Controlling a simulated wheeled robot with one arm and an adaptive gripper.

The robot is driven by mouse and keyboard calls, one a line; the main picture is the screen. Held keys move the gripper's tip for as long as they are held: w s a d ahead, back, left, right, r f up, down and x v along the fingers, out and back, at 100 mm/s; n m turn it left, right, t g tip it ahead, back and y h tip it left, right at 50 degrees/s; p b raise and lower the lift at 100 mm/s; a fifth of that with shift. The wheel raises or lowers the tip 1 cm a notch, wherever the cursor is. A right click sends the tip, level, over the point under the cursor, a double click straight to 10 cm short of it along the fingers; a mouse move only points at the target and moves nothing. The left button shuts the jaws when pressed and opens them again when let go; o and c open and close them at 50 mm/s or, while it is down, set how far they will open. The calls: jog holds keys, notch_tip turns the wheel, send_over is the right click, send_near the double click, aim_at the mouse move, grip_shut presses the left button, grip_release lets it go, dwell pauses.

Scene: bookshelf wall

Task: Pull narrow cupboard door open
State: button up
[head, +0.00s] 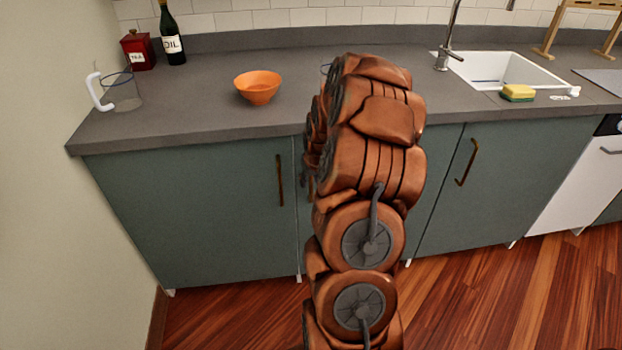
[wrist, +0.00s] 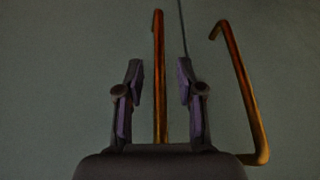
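The narrow cupboard door (head: 302,236) is a grey-green front, mostly hidden behind my arm, right of the wide left door. A bit of its brass handle (head: 310,188) shows beside my arm. In the wrist view my gripper (wrist: 159,72) is open, its two fingers apart before the fronts. One upright brass handle (wrist: 157,70) lies in line with the gap between them; contact cannot be told. A second handle (wrist: 243,90) is right of the right finger, across a dark seam, and seems to be the narrow door's. The head view hides my gripper behind my arm.
The wide left door (head: 180,220) has a brass handle (head: 280,180) near the seam. The right door (head: 500,180) is shut. The counter (head: 200,95) overhangs above, with an orange bowl (head: 257,87) and a jug (head: 122,92). Wooden floor (head: 480,290) in front is clear.

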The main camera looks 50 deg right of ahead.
grip_shut()
dwell(0.7)
